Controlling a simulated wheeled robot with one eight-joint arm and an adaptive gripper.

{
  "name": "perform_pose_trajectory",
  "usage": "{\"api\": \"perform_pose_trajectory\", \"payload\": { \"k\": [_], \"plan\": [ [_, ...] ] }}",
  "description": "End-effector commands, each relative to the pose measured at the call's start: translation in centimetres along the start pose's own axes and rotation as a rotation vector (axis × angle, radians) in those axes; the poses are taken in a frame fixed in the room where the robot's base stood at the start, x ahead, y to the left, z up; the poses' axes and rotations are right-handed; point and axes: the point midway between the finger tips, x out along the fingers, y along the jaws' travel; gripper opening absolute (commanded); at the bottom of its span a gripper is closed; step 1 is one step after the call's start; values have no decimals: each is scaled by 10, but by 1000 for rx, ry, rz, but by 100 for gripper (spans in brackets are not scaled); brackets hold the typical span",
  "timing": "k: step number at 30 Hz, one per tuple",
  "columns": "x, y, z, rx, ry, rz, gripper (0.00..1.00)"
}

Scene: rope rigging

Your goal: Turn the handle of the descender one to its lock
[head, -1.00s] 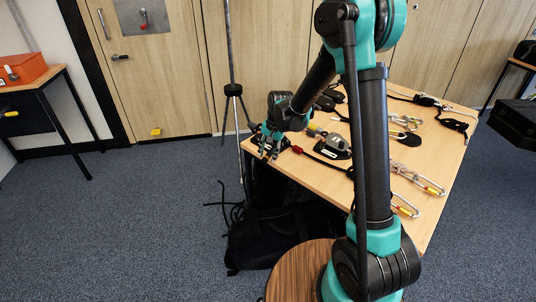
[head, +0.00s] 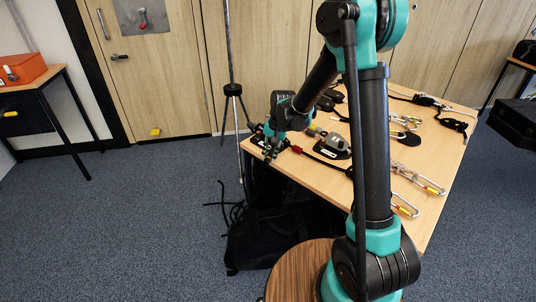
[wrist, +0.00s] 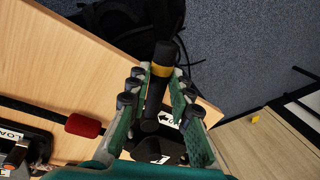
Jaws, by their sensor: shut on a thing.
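A black handle with a yellow band (wrist: 164,52) lies between the fingers of my gripper (wrist: 160,80) in the wrist view. My gripper is shut on it, with a finger on each side. The handle points toward the table edge and the floor beyond. Below it, the black descender body (wrist: 149,150) and a white label with an arrow (wrist: 170,119) show partly; my fingers and palm hide the rest. In the head view, my gripper (head: 269,154) is at the table's near-left corner and covers most of this device. I cannot read the handle's exact setting.
A second black device with a "LOAD" label (wrist: 12,134) and a red-sleeved rope (wrist: 84,125) lie beside it. The wooden table (head: 432,170) also holds carabiners (head: 404,206), ropes and pads. A tripod leg (head: 241,140) stands by the corner; a black bag (head: 270,235) lies below.

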Motion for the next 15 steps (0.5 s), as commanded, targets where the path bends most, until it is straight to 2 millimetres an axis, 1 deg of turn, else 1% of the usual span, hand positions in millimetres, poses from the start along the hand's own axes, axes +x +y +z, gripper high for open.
{"api": "perform_pose_trajectory", "payload": {
  "k": [15],
  "plan": [
    [-7, 34, -10, -450, -91, -1, 0]
  ]
}}
